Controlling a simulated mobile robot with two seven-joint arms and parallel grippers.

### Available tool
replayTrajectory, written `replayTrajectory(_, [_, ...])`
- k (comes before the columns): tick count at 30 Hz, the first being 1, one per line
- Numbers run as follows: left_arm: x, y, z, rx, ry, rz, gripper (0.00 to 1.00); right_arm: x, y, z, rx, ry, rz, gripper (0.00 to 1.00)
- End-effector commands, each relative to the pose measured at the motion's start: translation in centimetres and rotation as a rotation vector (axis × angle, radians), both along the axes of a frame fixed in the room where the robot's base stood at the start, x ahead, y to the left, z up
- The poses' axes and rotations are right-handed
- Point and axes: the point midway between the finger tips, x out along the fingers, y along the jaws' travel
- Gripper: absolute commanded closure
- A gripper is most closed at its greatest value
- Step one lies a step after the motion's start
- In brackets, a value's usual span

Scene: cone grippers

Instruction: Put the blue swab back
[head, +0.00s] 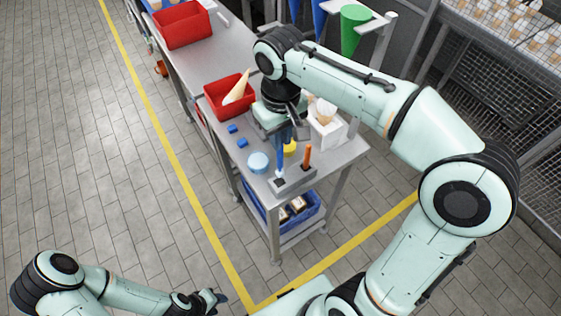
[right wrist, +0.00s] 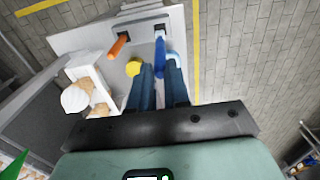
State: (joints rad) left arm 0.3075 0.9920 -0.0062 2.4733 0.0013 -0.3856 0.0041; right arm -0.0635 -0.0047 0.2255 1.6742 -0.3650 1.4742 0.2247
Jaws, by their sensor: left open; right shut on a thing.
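The blue swab (head: 281,157) is upright, its pale tip pointing down at the left slot of the grey holder (head: 296,181). I cannot tell whether the tip is in the slot or just above it. My right gripper (head: 287,136) is over the table, shut on the blue swab; in the right wrist view the swab (right wrist: 160,52) runs from between the fingers (right wrist: 160,85) toward the holder. The orange swab (head: 306,157) stands in the holder's right slot. My left gripper (head: 219,297) is open and empty, low over the floor, away from the table.
A light blue round tub (head: 258,162) and a yellow thing (head: 290,148) are beside the holder. Two small blue blocks (head: 242,142), a red bin (head: 221,99) with a cone, and a white box (head: 325,132) stand farther back. A blue crate (head: 310,212) is on the lower shelf.

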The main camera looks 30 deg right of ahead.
Motion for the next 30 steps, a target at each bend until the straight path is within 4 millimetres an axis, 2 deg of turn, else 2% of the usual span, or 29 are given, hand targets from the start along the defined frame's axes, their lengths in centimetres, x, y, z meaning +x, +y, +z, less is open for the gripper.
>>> replayTrajectory(1, [-0.5, 0.0, -0.6, 0.0, 0.006, 0.0, 0.57, -0.2, -0.1, -1.7, -0.002, 0.007, -0.001, 1.0])
replayTrajectory(3, [-0.8, 0.0, -0.8, 0.0, 0.009, 0.0, 0.57, -0.1, 0.0, -3.0, -0.001, 0.005, 0.0, 1.0])
replayTrajectory(11, [-1.1, 0.0, -1.2, 0.0, 0.012, -0.001, 0.57, 0.1, 0.0, -5.4, -0.001, 0.0, 0.0, 1.0])
replayTrajectory(18, [-1.6, 0.0, -1.9, 0.0, 0.018, -0.001, 0.57, 0.0, 0.0, -8.8, 0.0, 0.001, 0.0, 1.0])
replayTrajectory(26, [-1.6, 0.0, -1.9, -0.001, 0.017, -0.001, 0.57, 0.1, 0.0, -9.2, 0.0, 0.001, 0.0, 1.0])
replayTrajectory(27, [-1.6, 0.0, -1.9, -0.001, 0.017, -0.001, 0.57, 0.1, 0.0, -9.2, 0.0, 0.002, 0.0, 0.74])
replayTrajectory(29, [-1.6, 0.0, -1.9, -0.001, 0.017, -0.001, 0.57, 0.1, 0.0, -9.2, 0.0, 0.001, 0.0, 0.58])
replayTrajectory(30, [-1.6, 0.0, -1.9, -0.001, 0.017, -0.001, 0.57, 0.1, 0.0, -9.2, 0.0, 0.001, 0.0, 0.58])
